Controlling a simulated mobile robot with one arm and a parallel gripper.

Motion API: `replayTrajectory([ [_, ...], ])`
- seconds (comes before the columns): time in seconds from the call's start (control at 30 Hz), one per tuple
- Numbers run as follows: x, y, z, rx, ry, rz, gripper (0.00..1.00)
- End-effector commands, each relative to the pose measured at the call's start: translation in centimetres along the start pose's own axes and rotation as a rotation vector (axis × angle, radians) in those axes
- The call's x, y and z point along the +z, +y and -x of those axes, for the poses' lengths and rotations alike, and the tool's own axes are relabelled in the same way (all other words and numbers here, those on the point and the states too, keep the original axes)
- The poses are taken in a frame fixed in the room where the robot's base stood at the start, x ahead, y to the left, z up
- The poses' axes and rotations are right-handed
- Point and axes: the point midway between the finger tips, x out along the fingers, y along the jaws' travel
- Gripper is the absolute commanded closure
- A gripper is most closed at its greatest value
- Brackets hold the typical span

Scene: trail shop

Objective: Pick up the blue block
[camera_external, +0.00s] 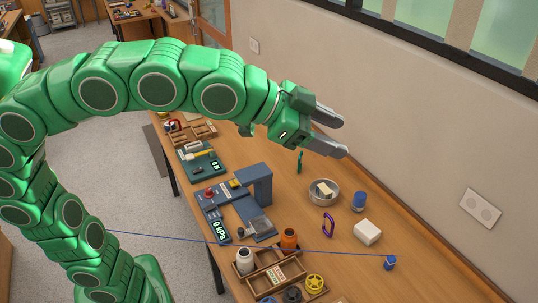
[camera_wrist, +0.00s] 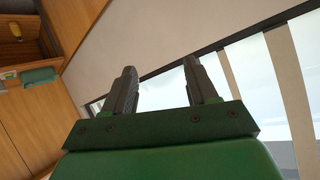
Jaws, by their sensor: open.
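A small blue block (camera_external: 390,263) sits on the wooden workbench (camera_external: 345,283) at the right front in the external view. A thin blue line runs from it leftward across the bench. My gripper (camera_external: 342,135) is open and empty, high above the back part of the bench near the wall, well away from the block. Its two grey fingers also show apart in the wrist view (camera_wrist: 163,82), with nothing between them. The block is not visible in the wrist view.
A white box (camera_external: 368,232), a blue cylinder (camera_external: 358,201), a purple carabiner (camera_external: 328,224) and a metal bowl (camera_external: 324,192) stand near the block. A blue-grey press (camera_external: 256,185), an orange bottle (camera_external: 289,240) and a wooden tray (camera_external: 268,277) are further left. The wall borders the bench.

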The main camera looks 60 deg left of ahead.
Motion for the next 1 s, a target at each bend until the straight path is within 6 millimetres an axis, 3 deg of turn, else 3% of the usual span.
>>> replayTrajectory([
  [0.1, -2.5, 0.7, -0.5, 0.024, 0.059, 0.021, 0.43],
  [0.2, -3.5, 0.8, -1.4, 0.042, 0.09, 0.068, 0.43],
  [0.37, -4.2, 0.8, -3.2, 0.074, 0.121, 0.173, 0.43],
  [0.57, -3.9, 0.6, -6.9, 0.126, 0.138, 0.359, 0.43],
  [0.77, -2.6, 0.3, -12.6, 0.196, 0.14, 0.653, 0.43],
  [1.0, 1.4, 0.1, -22.8, 0.294, 0.118, 1.211, 0.43],
])
